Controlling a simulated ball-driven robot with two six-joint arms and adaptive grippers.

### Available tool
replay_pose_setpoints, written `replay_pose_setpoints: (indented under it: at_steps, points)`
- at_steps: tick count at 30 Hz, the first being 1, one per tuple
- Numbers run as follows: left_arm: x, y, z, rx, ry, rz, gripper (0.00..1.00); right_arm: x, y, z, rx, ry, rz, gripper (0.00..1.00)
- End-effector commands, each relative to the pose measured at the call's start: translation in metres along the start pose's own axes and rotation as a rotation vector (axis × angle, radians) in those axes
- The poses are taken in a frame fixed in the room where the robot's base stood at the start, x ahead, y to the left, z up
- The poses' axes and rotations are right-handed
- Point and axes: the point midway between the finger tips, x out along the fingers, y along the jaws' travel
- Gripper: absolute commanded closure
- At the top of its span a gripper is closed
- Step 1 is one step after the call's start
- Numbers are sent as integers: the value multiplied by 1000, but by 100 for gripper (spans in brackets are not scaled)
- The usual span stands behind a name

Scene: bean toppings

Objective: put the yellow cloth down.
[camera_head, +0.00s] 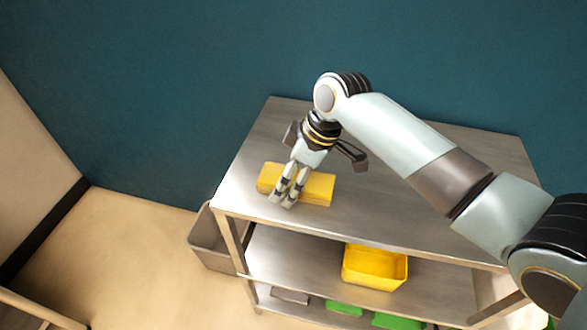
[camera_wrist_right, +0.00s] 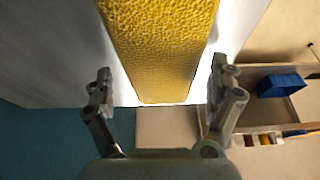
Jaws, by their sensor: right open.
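The yellow cloth (camera_head: 318,188) lies flat on the metal table's top (camera_head: 400,210), near its left end. My right gripper (camera_head: 283,200) is over the cloth and hides part of it in the head view. In the right wrist view the cloth (camera_wrist_right: 160,45) is between the two spread fingers of the right gripper (camera_wrist_right: 162,88), with a gap on each side. The right gripper is open and holds nothing. My left gripper is not in view.
A yellow bin (camera_head: 375,284) stands on the shelf below. Green items (camera_head: 397,321) lie lower down. A grey bin (camera_head: 208,250) stands by the table's left end. The right wrist view shows a blue bin (camera_wrist_right: 281,85). The tabletop right of the cloth is clear.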

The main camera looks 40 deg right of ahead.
Motion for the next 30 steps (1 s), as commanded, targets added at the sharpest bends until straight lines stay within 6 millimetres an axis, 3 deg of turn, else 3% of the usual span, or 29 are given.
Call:
replay_pose_setpoints:
  at_steps: [5,12,18,30]
  points:
    - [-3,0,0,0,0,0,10,-22,2,0,-3,1,4,10]
    - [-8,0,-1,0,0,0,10,-76,2,0,-4,0,5,10]
    - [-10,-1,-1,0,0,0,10,-110,1,0,-2,-1,3,10]
    - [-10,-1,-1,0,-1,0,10,-121,0,0,0,0,0,10]
